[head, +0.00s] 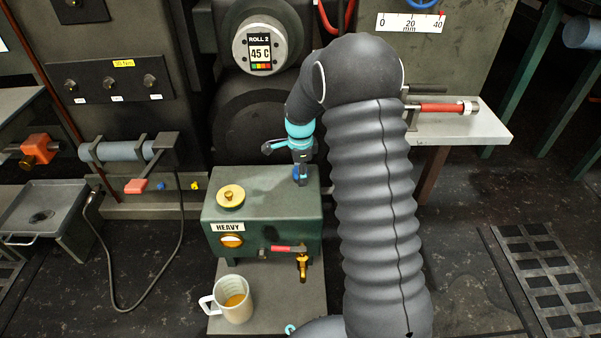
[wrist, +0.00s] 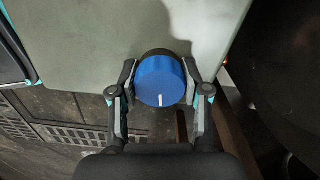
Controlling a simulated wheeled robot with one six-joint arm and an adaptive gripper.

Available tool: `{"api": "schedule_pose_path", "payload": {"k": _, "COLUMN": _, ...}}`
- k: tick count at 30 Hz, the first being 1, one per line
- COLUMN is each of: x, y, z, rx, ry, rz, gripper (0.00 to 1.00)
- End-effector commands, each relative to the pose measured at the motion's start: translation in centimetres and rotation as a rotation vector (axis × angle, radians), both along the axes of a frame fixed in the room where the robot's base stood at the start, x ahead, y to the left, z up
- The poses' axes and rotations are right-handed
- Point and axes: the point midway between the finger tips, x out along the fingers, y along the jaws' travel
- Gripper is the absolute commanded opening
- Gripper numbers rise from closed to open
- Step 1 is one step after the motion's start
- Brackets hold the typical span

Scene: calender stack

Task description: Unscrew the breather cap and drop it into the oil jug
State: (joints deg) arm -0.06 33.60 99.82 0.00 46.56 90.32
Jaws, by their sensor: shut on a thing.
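The blue breather cap (wrist: 160,82) with a white mark sits at the top of the green oil box (head: 262,232), near its right back corner. My gripper (head: 301,175) comes down on it from above; in the wrist view its two fingers (wrist: 160,90) press on the cap's opposite sides. Below the cap a dark round neck or base shows, and I cannot tell whether the cap is still threaded on. In the head view my gripper hides most of the cap. The oil jug (head: 234,300), white with a handle and amber oil inside, stands on the plate in front of the box.
A yellow filler cap (head: 231,196) is on the box top at left. A red-handled valve (head: 290,249) with a brass tap (head: 303,268) sticks out of the box front, right of the jug. The dark roll machine stands close behind. A cable lies on the floor at left.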

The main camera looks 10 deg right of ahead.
Motion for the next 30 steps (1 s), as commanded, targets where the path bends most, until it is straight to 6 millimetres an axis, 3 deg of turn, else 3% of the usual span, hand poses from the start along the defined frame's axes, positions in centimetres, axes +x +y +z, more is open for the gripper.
{"api": "schedule_pose_path", "payload": {"k": 12, "x": -0.03, "y": 0.00, "z": -0.06, "rx": 0.000, "ry": 0.001, "rz": 0.181, "gripper": 0.16}}
{"api": "schedule_pose_path", "payload": {"k": 22, "x": -0.04, "y": 0.00, "z": -0.07, "rx": 0.000, "ry": 0.001, "rz": 0.209, "gripper": 0.16}}
{"api": "schedule_pose_path", "payload": {"k": 30, "x": -0.06, "y": 0.00, "z": -0.10, "rx": 0.000, "ry": 0.002, "rz": 0.375, "gripper": 0.16}}
